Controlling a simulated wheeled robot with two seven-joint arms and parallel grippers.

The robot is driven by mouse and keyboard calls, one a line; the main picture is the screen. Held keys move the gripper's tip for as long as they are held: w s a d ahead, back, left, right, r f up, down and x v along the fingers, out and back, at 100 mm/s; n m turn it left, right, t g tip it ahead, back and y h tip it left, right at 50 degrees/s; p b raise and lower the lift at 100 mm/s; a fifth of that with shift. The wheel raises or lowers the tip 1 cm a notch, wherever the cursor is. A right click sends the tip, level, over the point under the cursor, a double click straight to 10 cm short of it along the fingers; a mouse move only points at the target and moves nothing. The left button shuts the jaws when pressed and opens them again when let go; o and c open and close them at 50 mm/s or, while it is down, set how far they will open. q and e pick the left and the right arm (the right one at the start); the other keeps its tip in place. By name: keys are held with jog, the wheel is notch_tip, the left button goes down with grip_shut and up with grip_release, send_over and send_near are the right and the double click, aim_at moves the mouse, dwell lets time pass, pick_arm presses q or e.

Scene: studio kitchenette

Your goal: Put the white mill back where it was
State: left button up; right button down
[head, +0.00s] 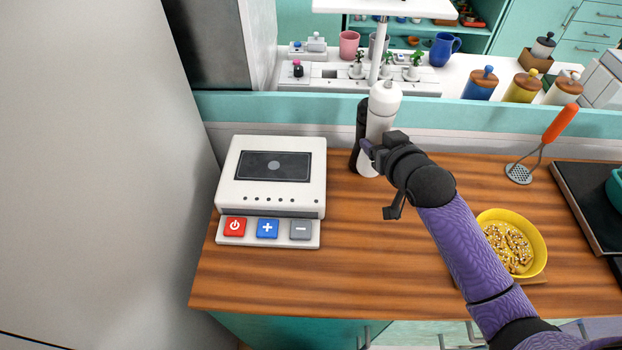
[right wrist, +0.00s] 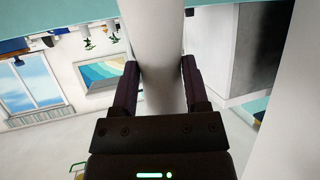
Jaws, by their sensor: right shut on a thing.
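The white mill (head: 384,101) is upright at the back of the wooden counter, near the low wall. A black mill (head: 361,125) stands close behind it on its left, partly hidden by it. My right gripper (head: 373,152) is shut on the white mill's body. In the right wrist view the white mill (right wrist: 158,50) runs between the two fingers of my gripper (right wrist: 159,88). I cannot tell whether the mill's base touches the counter. My left gripper is not in view.
A white scale (head: 270,210) with coloured buttons lies left on the counter (head: 350,255). A yellow bowl (head: 538,262) of food sits at the right, near my right arm. An orange-handled masher (head: 558,125) and a dark hob (head: 590,200) are farther right. The front middle is clear.

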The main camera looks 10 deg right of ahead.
aim_at(371, 175)
notch_tip(371, 175, down, 10)
jog(key=b, duration=0.4)
jog(key=shift+a+f+b, duration=0.1)
jog(key=shift+f+b, duration=0.1)
jog(key=shift+b, duration=0.15)
jog(key=shift+r, duration=0.2)
jog(key=shift+f, duration=0.1)
jog(key=shift+c, duration=0.4)
grip_release()
jog(key=p+v, duration=0.5)
jog(key=v, duration=0.7)
